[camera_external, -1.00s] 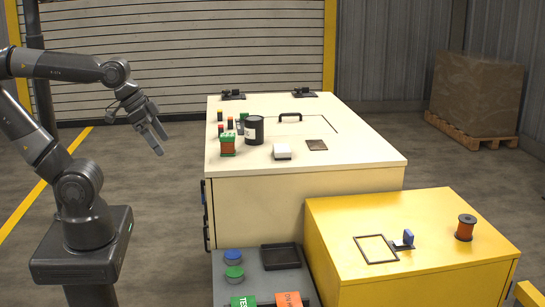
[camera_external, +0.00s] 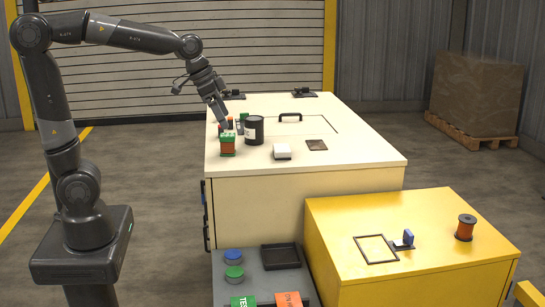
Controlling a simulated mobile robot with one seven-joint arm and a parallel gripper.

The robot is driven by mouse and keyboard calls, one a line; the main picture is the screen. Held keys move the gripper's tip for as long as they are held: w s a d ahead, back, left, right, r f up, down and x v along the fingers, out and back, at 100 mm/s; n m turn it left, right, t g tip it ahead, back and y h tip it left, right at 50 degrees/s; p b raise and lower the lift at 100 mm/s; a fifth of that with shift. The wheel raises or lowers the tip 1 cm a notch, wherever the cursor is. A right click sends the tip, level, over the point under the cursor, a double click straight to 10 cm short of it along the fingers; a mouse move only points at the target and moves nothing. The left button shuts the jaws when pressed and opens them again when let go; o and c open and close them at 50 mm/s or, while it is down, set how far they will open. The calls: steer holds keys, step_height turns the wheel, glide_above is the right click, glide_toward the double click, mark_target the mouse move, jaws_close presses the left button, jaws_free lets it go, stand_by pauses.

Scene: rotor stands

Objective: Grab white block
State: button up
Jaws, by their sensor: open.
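The white block (camera_external: 282,151) lies on the cream cabinet top (camera_external: 350,157), near its front middle. It looks low and flat, with a dark base under it. My gripper (camera_external: 224,125) is over the left part of the cabinet top, pointing down. It is open, and nothing shows between its fingers. It is to the left of the white block and apart from it, close to the green-and-orange block (camera_external: 228,146) and the small items behind. The fingertips partly cover those small items.
A black can (camera_external: 254,130) stands between my gripper and the white block. A handle (camera_external: 290,116) sits farther back. A yellow cabinet (camera_external: 340,220) and a grey bench with a black tray (camera_external: 281,257) stand in front.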

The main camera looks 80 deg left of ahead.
steer(key=w+a+f, duration=0.2)
steer(key=w+a, duration=0.5)
steer(key=w, duration=0.1)
glide_toward(281, 147)
steer(key=x, duration=0.9)
steer(key=shift+w+d+f, duration=0.1)
steer(key=shift+f, duration=0.05)
steer(key=shift+c, duration=0.4)
steer(key=c, duration=1)
steer(key=shift+o, duration=0.2)
